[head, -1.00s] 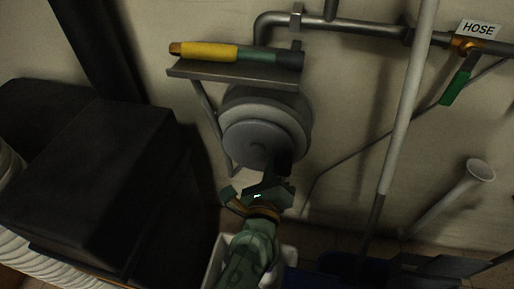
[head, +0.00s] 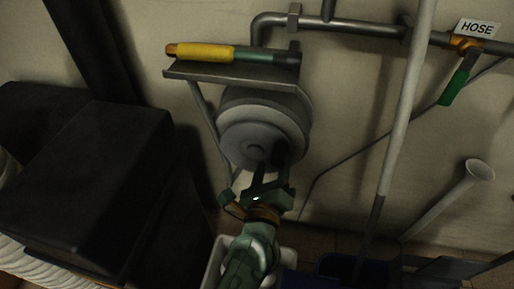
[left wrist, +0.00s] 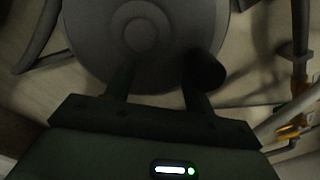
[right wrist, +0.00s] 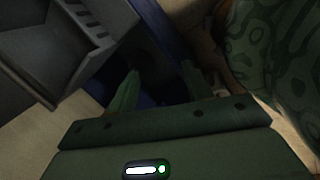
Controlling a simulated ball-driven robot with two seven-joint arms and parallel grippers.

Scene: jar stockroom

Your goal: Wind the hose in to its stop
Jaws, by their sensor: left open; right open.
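The grey hose reel (head: 252,130) hangs on the wall under a small metal shelf (head: 230,74). The hose nozzle (head: 222,53), yellow and green with a dark end, lies on that shelf. In the left wrist view the reel's round face (left wrist: 95,35) fills the top, and a dark crank knob (left wrist: 208,70) sticks out at the right finger. My left gripper (head: 270,168) is open in front of the reel's lower face. The knob appears beside or behind its right finger, not between the fingers (left wrist: 156,82). My right gripper (right wrist: 160,82) is open and empty, outside the head view.
A large black box (head: 85,190) stands left of the reel. A white bin (head: 216,262) is below my left arm. Pipes run along the wall, with a HOSE sign (head: 478,28) and green-handled valve (head: 455,86) at right. A pale pole (head: 405,110) stands right of the reel.

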